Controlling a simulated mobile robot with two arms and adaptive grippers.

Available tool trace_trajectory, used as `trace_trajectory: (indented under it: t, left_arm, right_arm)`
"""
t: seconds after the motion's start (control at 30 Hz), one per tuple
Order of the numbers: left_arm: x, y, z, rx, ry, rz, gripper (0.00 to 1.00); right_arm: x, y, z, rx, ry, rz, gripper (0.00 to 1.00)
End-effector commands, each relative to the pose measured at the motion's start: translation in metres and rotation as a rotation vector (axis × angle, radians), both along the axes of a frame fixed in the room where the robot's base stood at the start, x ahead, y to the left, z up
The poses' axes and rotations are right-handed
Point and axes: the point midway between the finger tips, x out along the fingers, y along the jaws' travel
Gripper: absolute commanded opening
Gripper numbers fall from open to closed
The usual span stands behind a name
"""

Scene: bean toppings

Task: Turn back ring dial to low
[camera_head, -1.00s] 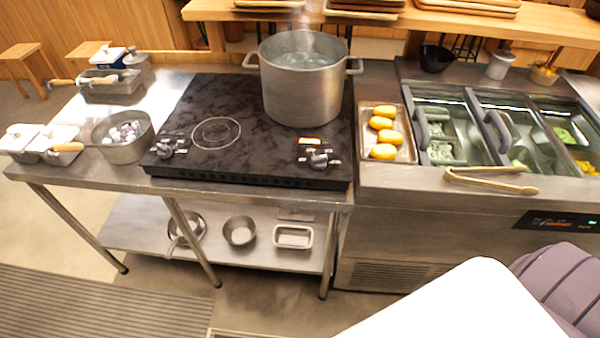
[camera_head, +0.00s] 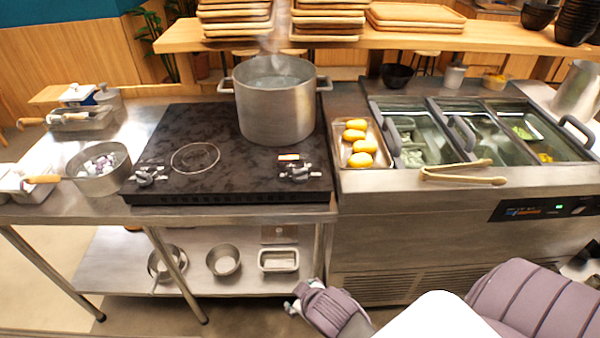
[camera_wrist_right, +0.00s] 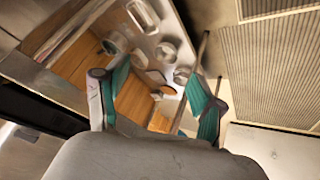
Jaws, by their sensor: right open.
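The black cooktop (camera_head: 215,140) stands on a steel table in the head view. A large steel pot (camera_head: 277,110) sits on its back ring. The cooktop's left dial (camera_head: 148,175) and right dial (camera_head: 297,171) are at its front edge; their settings are too small to read. My right gripper (camera_head: 298,298) is low in front of the table, below and apart from the right dial. In the right wrist view my right gripper (camera_wrist_right: 160,75) is open and empty, its teal-padded fingers spread. My left gripper is not in view.
A tray of yellow items (camera_head: 341,150) and tongs (camera_head: 460,171) lie to the right of the cooktop, on the refrigerated counter (camera_head: 420,215). A pan (camera_head: 98,185) stands to its left. The lower shelf (camera_head: 115,262) holds bowls. Room in front of the dials is clear.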

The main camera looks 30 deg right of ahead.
Motion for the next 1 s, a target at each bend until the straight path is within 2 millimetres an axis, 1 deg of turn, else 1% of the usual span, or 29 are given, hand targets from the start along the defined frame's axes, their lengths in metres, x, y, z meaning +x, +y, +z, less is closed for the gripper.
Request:
trace_trajectory:
  t: [0.03, 0.07, 0.1, 0.17, 0.2, 0.27, 0.3, 0.37, 0.4, 0.43, 0.47, 0.5, 0.57, 0.6, 0.63, 0.67, 0.7, 0.73, 0.77, 0.8, 0.87, 0.9, 0.97, 1.0]
  left_arm:
    - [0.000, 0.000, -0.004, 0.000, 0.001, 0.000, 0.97]
    - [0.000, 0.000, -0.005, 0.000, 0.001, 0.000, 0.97]
    - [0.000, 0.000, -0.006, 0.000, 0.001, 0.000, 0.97]
    - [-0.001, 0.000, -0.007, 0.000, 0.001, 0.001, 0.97]
    - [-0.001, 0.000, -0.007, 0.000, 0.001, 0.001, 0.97]
    - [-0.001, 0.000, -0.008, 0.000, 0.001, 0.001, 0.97]
    - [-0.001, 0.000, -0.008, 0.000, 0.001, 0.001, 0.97]
    - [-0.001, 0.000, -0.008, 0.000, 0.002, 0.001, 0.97]
    - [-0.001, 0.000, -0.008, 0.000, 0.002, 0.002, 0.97]
    - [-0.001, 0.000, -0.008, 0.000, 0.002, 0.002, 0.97]
    - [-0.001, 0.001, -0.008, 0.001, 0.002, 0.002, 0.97]
    - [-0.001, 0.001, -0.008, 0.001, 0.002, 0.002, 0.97]
    - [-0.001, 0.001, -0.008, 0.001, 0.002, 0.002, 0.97]
    - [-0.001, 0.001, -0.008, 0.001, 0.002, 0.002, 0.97]
    - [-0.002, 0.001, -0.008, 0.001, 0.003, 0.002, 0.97]
    - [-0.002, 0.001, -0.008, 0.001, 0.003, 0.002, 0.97]
    - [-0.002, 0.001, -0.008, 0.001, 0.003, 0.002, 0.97]
    - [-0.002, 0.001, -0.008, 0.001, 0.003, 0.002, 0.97]
    - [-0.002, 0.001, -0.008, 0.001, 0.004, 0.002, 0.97]
    - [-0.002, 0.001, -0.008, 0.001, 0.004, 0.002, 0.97]
    - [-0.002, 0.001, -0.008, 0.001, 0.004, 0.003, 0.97]
    - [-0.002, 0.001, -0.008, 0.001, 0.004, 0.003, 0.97]
    - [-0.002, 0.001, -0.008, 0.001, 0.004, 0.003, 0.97]
    - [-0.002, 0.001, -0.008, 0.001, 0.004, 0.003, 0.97]
  right_arm:
    - [0.034, -0.004, 0.043, -0.046, -0.152, 0.023, 0.69]
    - [0.052, -0.006, 0.069, -0.076, -0.243, 0.041, 0.69]
    - [0.075, -0.006, 0.105, -0.114, -0.373, 0.068, 0.69]
    - [0.106, -0.001, 0.162, -0.178, -0.580, 0.126, 0.69]
    - [0.124, 0.006, 0.202, -0.226, -0.726, 0.180, 0.69]
    - [0.143, 0.024, 0.262, -0.303, -0.950, 0.287, 0.69]
    - [0.150, 0.039, 0.296, -0.357, -1.082, 0.370, 0.69]
    - [0.152, 0.065, 0.338, -0.436, -1.260, 0.515, 0.69]
    - [0.150, 0.083, 0.358, -0.493, -1.358, 0.623, 0.69]
    - [0.148, 0.097, 0.370, -0.536, -1.425, 0.710, 0.69]
    - [0.145, 0.110, 0.379, -0.581, -1.482, 0.801, 0.69]
    - [0.140, 0.126, 0.385, -0.642, -1.542, 0.930, 0.69]
    - [0.133, 0.147, 0.385, -0.738, -1.596, 1.136, 0.69]
    - [0.130, 0.156, 0.380, -0.804, -1.607, 1.279, 0.69]
    - [0.129, 0.161, 0.373, -0.856, -1.600, 1.390, 0.69]
    - [0.129, 0.163, 0.364, -0.907, -1.580, 1.498, 0.69]
    - [0.130, 0.163, 0.350, -0.975, -1.532, 1.645, 0.69]
    - [0.133, 0.158, 0.339, -1.026, -1.480, 1.752, 0.69]
    - [0.137, 0.151, 0.328, -1.076, -1.413, 1.856, 0.69]
    - [0.143, 0.137, 0.313, -1.140, -1.303, 1.988, 0.69]
    - [0.155, 0.105, 0.293, -1.224, -1.093, 2.161, 0.69]
    - [0.163, 0.078, 0.282, -1.272, -0.930, 2.255, 0.69]
    - [0.174, 0.034, 0.273, -1.323, -0.674, 2.355, 0.69]
    - [0.179, 0.003, 0.271, -1.342, -0.502, 2.396, 0.69]
